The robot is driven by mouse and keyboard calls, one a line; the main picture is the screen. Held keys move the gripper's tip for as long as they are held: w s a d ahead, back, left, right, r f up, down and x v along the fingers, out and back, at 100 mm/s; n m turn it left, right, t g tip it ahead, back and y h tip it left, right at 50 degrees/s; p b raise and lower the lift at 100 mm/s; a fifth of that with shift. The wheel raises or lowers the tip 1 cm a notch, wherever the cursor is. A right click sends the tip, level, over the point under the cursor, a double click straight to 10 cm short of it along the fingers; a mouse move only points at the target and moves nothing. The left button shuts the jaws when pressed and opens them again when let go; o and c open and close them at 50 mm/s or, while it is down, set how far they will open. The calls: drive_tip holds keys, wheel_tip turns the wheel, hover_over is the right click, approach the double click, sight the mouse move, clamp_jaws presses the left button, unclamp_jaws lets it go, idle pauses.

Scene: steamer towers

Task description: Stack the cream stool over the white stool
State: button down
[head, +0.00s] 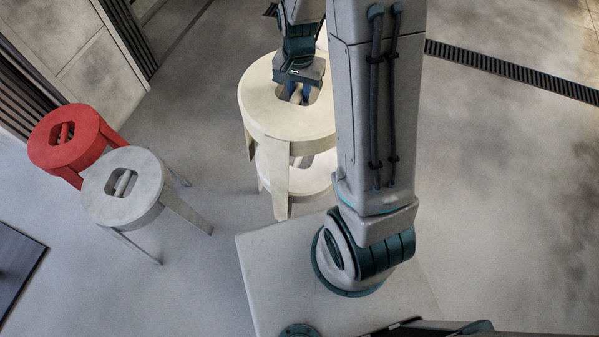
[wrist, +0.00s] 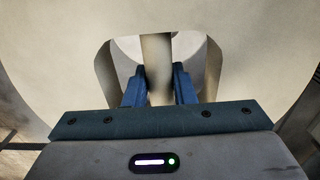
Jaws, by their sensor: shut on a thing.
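The cream stool (head: 285,118) has a round seat with a slot and a bar across it. My gripper (head: 297,92) reaches down into the slot and is shut on this bar (wrist: 157,68), a finger on each side. A white stool (head: 302,180) shows beneath the cream seat, between the cream legs. The cream seat is well above the white one. My arm hides the right side of both stools, so I cannot tell whether they touch. In the wrist view a paler surface (wrist: 128,48) shows through the slot below.
A red stool (head: 62,138) and a light grey stool (head: 125,190) stand close together at the left. A dark flat thing (head: 15,265) lies at the lower left edge. A dark floor grating (head: 510,70) crosses the upper right. The floor at right is clear.

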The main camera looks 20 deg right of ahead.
wheel_tip(320, 180, down, 8)
drive_tip(key=b, duration=0.6)
drive_tip(key=shift+f, duration=0.25)
idle(6.8)
